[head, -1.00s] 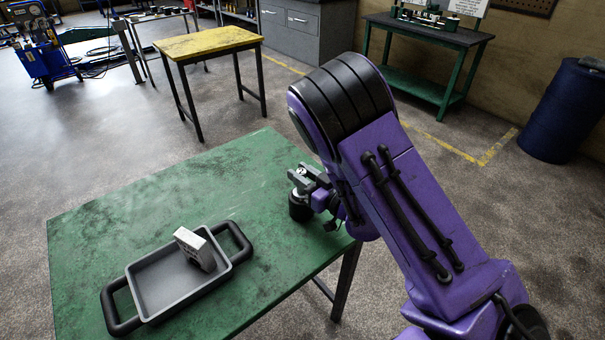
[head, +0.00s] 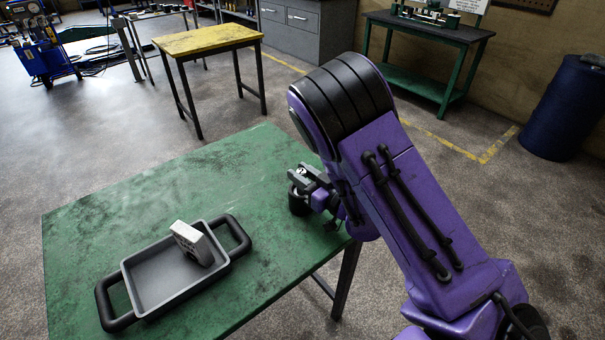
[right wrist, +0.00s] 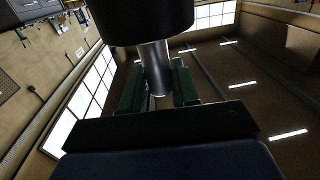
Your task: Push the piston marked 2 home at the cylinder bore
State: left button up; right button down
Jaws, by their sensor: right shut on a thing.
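My right gripper (head: 302,182) is shut on a piston (head: 298,204), over the right end of the green table. The piston has a wide black part below the jaws. In the right wrist view its bright metal rod (right wrist: 154,68) sits between the green fingers (right wrist: 156,92), with the black part (right wrist: 140,20) at the top of the picture. No number can be read on it. I cannot make out a cylinder bore in either view. My left gripper is not in view.
A yellow-topped table (head: 205,40), a dark bench (head: 425,32) with green equipment (head: 430,15) and a blue drum (head: 562,108) stand beyond. Open floor lies between.

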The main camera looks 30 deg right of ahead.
jog(key=shift+f+b, duration=0.35)
jog(key=shift+f, duration=0.15)
jog(key=c, duration=0.8)
grip_release()
jog(key=shift+r, duration=0.1)
jog(key=shift+s, duration=0.2)
jog(key=s, duration=0.3)
jog(key=s+d+p, duration=0.1)
jog(key=s, duration=0.2)
jog(key=s+p, duration=0.1)
jog(key=s, duration=0.3)
jog(key=shift+d, duration=0.4)
